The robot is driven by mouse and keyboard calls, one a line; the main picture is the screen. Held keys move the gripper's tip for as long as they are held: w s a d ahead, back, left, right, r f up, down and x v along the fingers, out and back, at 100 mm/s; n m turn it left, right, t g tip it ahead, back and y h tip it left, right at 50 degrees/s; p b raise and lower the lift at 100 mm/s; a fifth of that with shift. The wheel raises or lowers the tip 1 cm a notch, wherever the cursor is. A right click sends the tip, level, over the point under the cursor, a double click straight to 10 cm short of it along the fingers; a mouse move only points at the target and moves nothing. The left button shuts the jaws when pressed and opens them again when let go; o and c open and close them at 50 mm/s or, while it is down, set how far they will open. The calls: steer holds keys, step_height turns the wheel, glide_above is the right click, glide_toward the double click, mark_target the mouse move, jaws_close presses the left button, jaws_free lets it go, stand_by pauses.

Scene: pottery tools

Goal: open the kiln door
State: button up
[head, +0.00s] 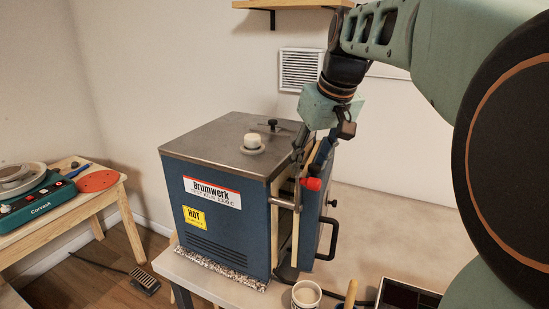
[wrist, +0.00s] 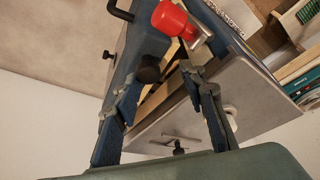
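The kiln (head: 215,225) is a blue box with a grey metal top, standing on a table. Its door (head: 311,237) is on the right side and stands slightly ajar, with pale lining showing at the gap. A black bar handle (head: 331,240) is on the door's outer face; it also shows in the wrist view (wrist: 120,11). A red-knobbed latch (head: 312,184) sticks out near the door's upper edge, also in the wrist view (wrist: 169,18). My gripper (wrist: 163,75) is open, pointing down at the door's top edge. Its fingers are spread around the gap; contact is unclear.
A white mug (head: 306,293) stands on the table before the door, beside a wooden-handled tool (head: 350,294). A dark tray (head: 407,294) lies further right. A pottery wheel (head: 38,200) is on a table at left. A white vent (head: 299,70) is on the wall behind.

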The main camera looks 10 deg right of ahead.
steer(key=shift+r, duration=0.1)
steer(key=p+v, duration=0.8)
steer(key=v, duration=0.4)
steer(key=shift+s+d+r, duration=0.2)
steer(key=shift+r, duration=0.05)
stand_by(0.6)
stand_by(0.4)
